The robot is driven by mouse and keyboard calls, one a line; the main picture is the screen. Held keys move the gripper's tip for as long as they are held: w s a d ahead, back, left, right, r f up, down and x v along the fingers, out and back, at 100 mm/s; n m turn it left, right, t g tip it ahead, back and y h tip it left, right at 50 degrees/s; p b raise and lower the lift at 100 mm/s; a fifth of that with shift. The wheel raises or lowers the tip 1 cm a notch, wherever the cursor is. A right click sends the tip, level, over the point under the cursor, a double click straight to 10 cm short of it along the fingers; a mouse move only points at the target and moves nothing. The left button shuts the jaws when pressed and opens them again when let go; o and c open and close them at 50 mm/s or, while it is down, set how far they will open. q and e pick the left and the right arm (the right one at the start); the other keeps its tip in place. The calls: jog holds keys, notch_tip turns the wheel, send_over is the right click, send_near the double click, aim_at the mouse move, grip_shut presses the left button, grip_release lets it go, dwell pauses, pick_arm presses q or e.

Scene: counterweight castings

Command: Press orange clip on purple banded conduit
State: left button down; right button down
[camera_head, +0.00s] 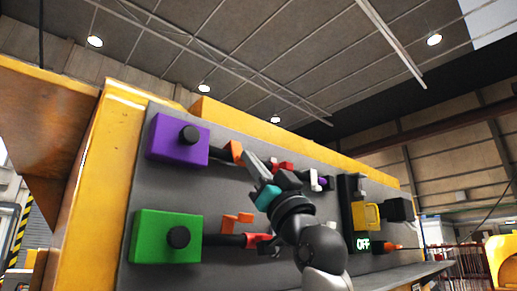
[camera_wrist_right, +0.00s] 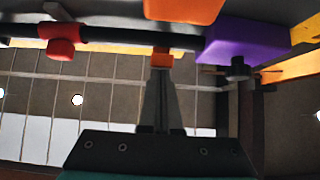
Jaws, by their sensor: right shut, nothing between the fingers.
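The upper black conduit leaves the purple box (camera_head: 180,141) and carries an orange clip (camera_head: 234,151) beside the box. A purple band (camera_head: 323,182) shows further right. In the wrist view the conduit (camera_wrist_right: 125,37) crosses the top, with the purple box (camera_wrist_right: 246,42) at right. My right gripper (camera_head: 249,157) is shut and empty. Its fingertips (camera_wrist_right: 160,72) meet the small tab in the picture; contact is uncertain. My left gripper is not in view.
A red clip (camera_head: 284,166) sits further along the upper conduit. Below are a green box (camera_head: 160,237), a red clip (camera_head: 257,241) and another orange piece (camera_head: 237,221). A yellow part (camera_head: 366,215) and an "OFF" display (camera_head: 362,244) stand right. My right arm hides part of the panel.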

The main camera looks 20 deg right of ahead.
jog(key=shift+w+a+f, duration=0.1)
jog(key=shift+w+f, duration=0.15)
jog(key=shift+w, duration=0.15)
jog(key=shift+s, duration=0.1)
jog(key=b+v, duration=0.5)
jog(key=v, duration=1)
jog(key=shift+b, duration=0.3)
